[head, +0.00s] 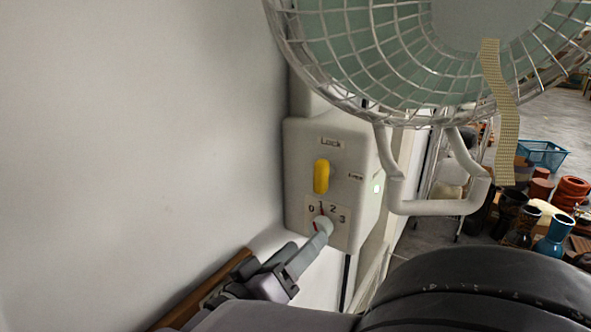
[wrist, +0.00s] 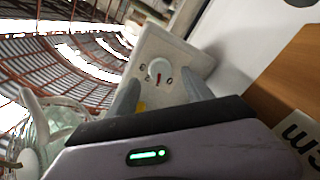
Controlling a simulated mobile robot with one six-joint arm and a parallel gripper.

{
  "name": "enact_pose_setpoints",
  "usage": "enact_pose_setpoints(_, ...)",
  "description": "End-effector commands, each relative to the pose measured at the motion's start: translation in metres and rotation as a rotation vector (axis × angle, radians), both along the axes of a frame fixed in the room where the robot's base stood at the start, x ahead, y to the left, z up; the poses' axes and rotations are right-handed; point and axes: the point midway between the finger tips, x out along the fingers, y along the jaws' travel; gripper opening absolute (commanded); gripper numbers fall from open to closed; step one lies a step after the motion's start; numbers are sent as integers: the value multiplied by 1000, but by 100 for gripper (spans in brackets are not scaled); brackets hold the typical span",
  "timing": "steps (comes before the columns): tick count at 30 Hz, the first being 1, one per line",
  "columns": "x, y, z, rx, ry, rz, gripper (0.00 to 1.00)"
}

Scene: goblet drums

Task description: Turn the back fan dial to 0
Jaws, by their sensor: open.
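The fan dial (head: 324,224) is a round pale knob with a red mark, low on the front of a cream control box (head: 350,150). Numbers 0 to 3 are printed around it. The red mark appears to point near 1. In the wrist view the dial (wrist: 157,70) shows beyond and between my two grey fingertips. My gripper (head: 308,239) is open and empty, just in front of the dial; one fingertip overlaps the dial's lower edge in the head view. I cannot tell whether it touches.
A yellow switch (head: 321,176) sits above the dial. The fan's wire cage (head: 390,60) and a white handle-like frame (head: 440,207) are to the upper right. A plain wall (head: 140,130) is on the left. Drums (head: 555,235) and a blue basket (head: 541,153) stand at the far right.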

Motion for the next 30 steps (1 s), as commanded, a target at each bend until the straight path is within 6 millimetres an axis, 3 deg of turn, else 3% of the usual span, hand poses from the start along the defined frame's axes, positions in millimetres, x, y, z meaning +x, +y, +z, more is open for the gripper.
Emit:
enact_pose_setpoints(7, 35, -26, 1, 0, 0, -2, 59)
enact_pose_setpoints(18, 41, -30, 0, 0, 1, 1, 59)
enact_pose_setpoints(27, 41, -30, 0, 0, 1, 1, 0)
enact_pose_setpoints(30, 41, -30, 0, -2, 1, 0, 0)
